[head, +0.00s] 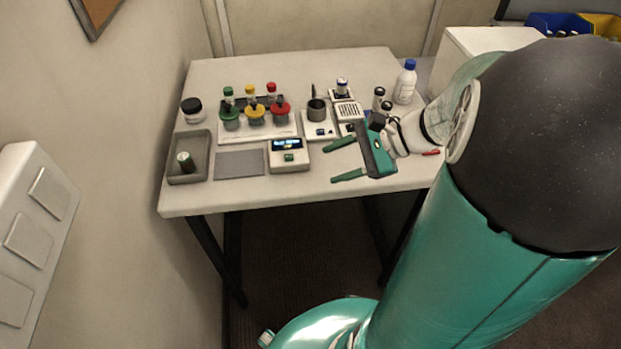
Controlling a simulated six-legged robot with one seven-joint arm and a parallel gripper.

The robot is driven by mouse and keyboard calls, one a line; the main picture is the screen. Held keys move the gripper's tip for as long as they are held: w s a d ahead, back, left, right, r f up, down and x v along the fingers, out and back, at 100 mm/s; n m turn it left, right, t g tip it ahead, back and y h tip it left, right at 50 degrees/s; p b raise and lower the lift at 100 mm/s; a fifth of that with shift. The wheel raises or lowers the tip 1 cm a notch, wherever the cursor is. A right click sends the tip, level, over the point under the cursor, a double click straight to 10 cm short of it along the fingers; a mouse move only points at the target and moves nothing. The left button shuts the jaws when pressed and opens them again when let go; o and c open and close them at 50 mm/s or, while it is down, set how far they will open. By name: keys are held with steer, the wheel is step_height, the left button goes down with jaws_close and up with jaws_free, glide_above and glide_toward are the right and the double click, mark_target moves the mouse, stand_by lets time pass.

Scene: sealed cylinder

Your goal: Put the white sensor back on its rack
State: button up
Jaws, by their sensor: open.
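My gripper (331,164) is open and empty. Its two green fingers point left and are spread wide over the table's front, right of a white device with a lit display (289,156). I cannot tell for sure which thing is the white sensor. A small white and blue cylinder (342,87) stands upright on a small white base at the back, and a white slotted block (348,112) is in front of it. A white rack (257,133) holds three upright pieces in green, yellow and red. My gripper body partly hides the area behind it.
The white table (290,196) has free room along its front edge. A black-lidded jar (192,108), dark pot (317,109), dark vials (378,97) and blue-capped bottle (405,85) stand further back.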

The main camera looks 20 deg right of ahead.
steer(key=s+a+r+n+h, duration=0.7)
steer(key=a+n+h, duration=0.3)
steer(key=n, duration=0.7)
steer(key=shift+s+n, duration=0.2)
steer(key=shift+n, duration=0.1)
